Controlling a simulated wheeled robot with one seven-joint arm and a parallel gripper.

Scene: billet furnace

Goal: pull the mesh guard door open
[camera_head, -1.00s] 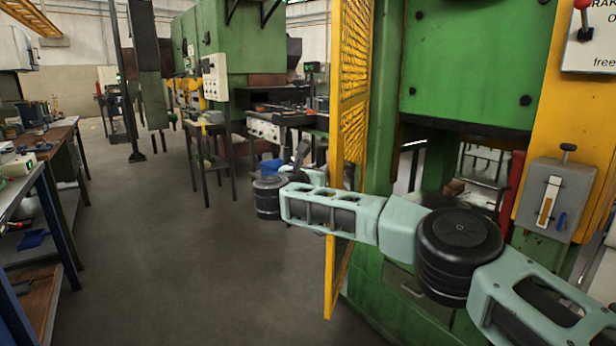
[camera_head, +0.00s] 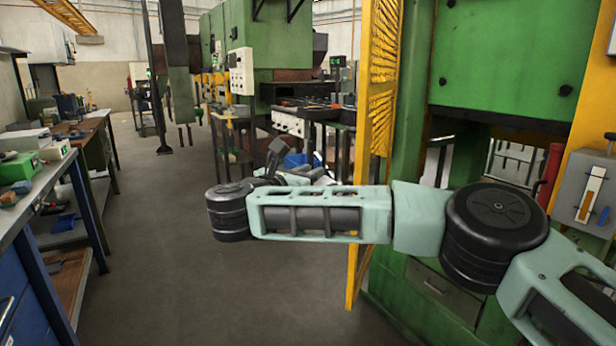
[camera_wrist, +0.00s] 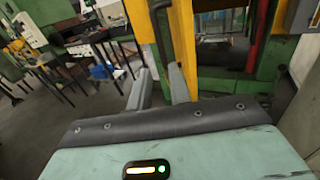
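The yellow mesh guard door (camera_head: 381,90) stands out from the front of the green press, seen nearly edge-on in the head view. Its lower frame runs down behind my arm. In the wrist view its yellow frame (camera_wrist: 183,40) rises at centre, with a dark upright handle bar (camera_wrist: 159,28) beside it. My gripper (camera_wrist: 158,90) has its two grey fingers apart. The handle's lower end is close to the right finger; I cannot tell whether they touch. In the head view my arm's links hide most of the gripper.
The green press (camera_head: 505,60) stands at right, with a grey control box (camera_head: 590,190) beside it. A workbench (camera_head: 85,150) with tools lines the left. A dark table (camera_head: 315,115) and a blue bin (camera_head: 297,160) stand behind my arm. The aisle floor (camera_head: 150,260) is clear.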

